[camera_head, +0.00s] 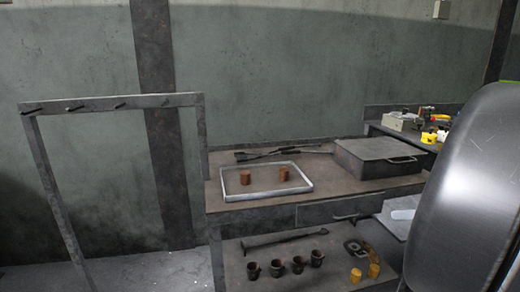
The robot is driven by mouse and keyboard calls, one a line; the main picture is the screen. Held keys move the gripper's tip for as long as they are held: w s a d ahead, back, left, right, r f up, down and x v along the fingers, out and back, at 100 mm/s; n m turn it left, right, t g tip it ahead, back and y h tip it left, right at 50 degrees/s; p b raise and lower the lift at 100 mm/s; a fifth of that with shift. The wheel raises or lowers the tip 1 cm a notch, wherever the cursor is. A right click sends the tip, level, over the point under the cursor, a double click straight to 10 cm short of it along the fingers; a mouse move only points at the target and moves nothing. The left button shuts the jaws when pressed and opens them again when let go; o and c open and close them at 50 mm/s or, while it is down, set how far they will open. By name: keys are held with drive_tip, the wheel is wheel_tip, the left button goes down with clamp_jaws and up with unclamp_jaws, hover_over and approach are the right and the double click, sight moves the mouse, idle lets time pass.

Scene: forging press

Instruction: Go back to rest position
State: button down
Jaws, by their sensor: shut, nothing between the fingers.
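My gripper is not in view, so its position relative to the workbench cannot be seen. The workbench (330,190) stands against the wall, right of centre. On its top is a shallow light-metal tray (258,198) with two rust-brown cylinders in it, a left one (245,177) and a right one (283,174). They stand apart from each other.
A long dark tool (262,155) lies behind the tray. A grey lidded box (382,156) sits to its right. The lower shelf (330,272) holds dark cups and yellow cylinders. An empty rack (110,103) stands left. A close grey surface blocks the right edge.

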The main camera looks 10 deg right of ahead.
drive_tip(key=s+a+f+g+h, duration=0.2)
drive_tip(key=s+a+f+g, duration=0.1)
drive_tip(key=a, duration=0.7)
drive_tip(key=s+a+f+m+g+h, duration=0.1)
drive_tip(key=s+a+f+g+h, duration=0.1)
drive_tip(key=s+a+f, duration=0.3)
drive_tip(key=shift+s+a+g+h, duration=0.4)
drive_tip(key=shift+s+a, duration=1.15)
drive_tip(key=shift+a, duration=0.8)
